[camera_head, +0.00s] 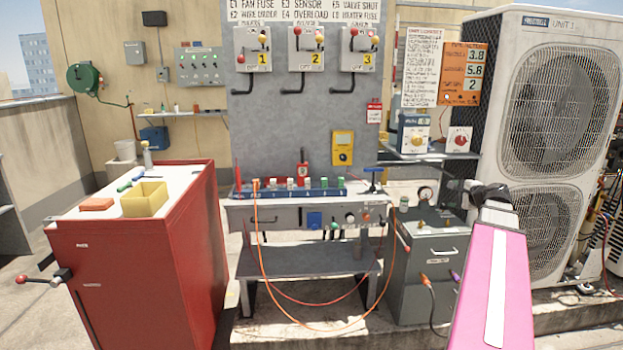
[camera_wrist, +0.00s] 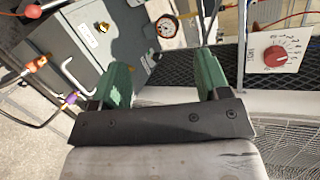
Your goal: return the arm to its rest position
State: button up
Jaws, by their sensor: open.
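My gripper (camera_wrist: 163,60) shows in the wrist view with two green fingers spread apart and nothing between them. Behind the gap are a grey cabinet (camera_wrist: 75,45), a round gauge (camera_wrist: 166,27) and dark mesh. In the head view my pink arm rises from the lower right, and its dark wrist end is in front of the condenser's left side, near the grey machine (camera_head: 437,262). The fingers are too small to make out clearly there. I cannot tell from these frames how near they are to the gauge.
The condenser unit (camera_head: 560,75) stands close on the right. A workbench (camera_head: 290,214) with an orange hose (camera_head: 259,250) is in the middle. A red cabinet (camera_head: 150,265) with a yellow bin (camera_head: 145,199) stands left. A white box with a red knob (camera_wrist: 280,53) is right of my fingers.

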jog(key=s+a+f+n+g, duration=0.2)
jog(key=a+f+n+g, duration=0.15)
jog(key=a+f, duration=0.55)
jog(key=s+a+f+n+g, duration=0.2)
jog(key=a+f+n+g, duration=0.15)
jog(key=a+f, duration=0.55)
jog(key=s+a+f+n+g+h, duration=0.3)
jog(key=s+a+f+n+g, duration=0.3)
jog(key=s+a+f+n, duration=0.4)
jog(key=s+a+f, duration=0.3)
jog(key=f, duration=0.1)
jog(key=shift+s+a+f+n+h, duration=0.2)
jog(key=shift+s+n+h, duration=0.1)
jog(key=shift+h, duration=0.1)
